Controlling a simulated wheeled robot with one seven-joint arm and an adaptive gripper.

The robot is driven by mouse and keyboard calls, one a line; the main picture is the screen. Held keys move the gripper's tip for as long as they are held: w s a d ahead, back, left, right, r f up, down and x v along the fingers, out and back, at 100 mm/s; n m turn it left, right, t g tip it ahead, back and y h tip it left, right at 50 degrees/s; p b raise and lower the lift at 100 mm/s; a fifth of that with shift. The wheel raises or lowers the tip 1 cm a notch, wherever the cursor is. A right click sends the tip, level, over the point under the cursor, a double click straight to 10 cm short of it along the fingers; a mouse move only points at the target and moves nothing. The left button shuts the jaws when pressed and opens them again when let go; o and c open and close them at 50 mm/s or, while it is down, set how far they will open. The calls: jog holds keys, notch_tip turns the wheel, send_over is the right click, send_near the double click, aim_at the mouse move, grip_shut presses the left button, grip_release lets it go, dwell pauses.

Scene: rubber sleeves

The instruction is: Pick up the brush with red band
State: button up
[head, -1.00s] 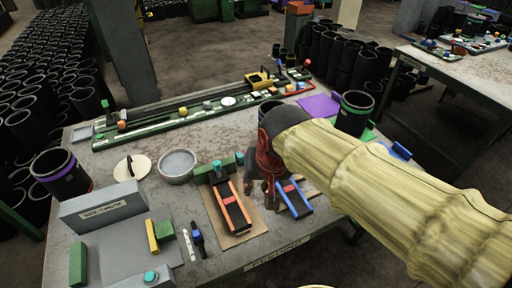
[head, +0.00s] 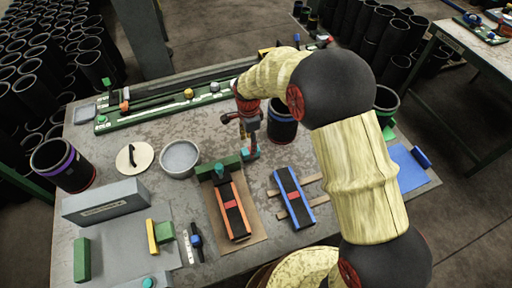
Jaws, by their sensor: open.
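I cannot make out for certain which thing is the brush with red band. Two long black pieces with a red patch at mid-length lie on the table: one with orange sides (head: 234,208) on a brown board, and one with blue sides (head: 289,186) across thin wooden strips. A pale round disc (head: 125,160) with a dark, handle-like piece on it lies at the left. My gripper (head: 245,132) is open and points down above the table's middle, between the grey bowl (head: 180,158) and a black sleeve (head: 282,132). I see nothing held between its fingers.
A green rail fixture (head: 155,118) runs along the back of the table. A grey box (head: 105,202) and a sleeve with a purple band (head: 62,165) stand at left. A blue sheet (head: 408,168) lies at right. Black sleeves crowd the floor behind.

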notch_tip(320, 180, down, 7)
jog(key=shift+f+b, duration=0.1)
jog(key=shift+b, duration=0.95)
jog(key=shift+c, duration=0.4)
jog(key=c, duration=1.1)
jog(key=shift+c, duration=0.7)
